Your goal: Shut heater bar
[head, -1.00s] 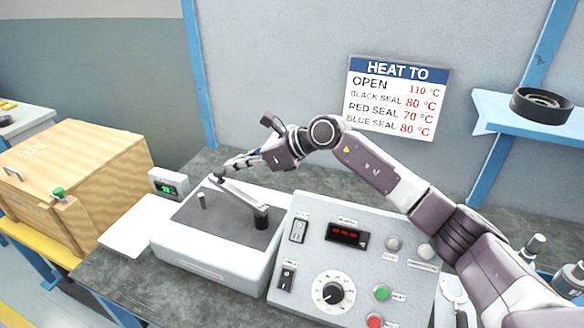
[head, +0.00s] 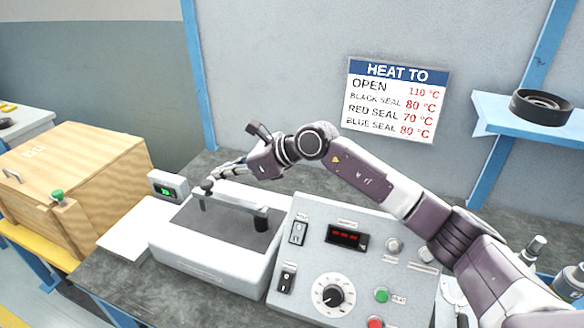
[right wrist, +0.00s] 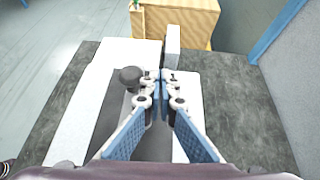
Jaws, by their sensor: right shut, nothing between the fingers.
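The heater bar (head: 236,206) is a grey metal bar on the dark top of the white heater unit (head: 205,262). Its right end sits on a thick black post (head: 262,221), and a black knob (head: 207,185) stands at its left end. The left end lies at the small post on the left, which it now mostly hides. I cannot tell whether they touch. My right gripper (head: 217,174) is shut and empty, just behind the knob. In the right wrist view the knob (right wrist: 131,75) is just left of the closed fingertips (right wrist: 160,78). My left gripper is out of view.
A control box (head: 358,268) with a dial and buttons stands right of the heater unit. A small green display (head: 167,186) and a white plate (head: 134,229) are at its left. A wooden crate (head: 100,165) stands farther left. The wall sign (head: 396,98) hangs behind.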

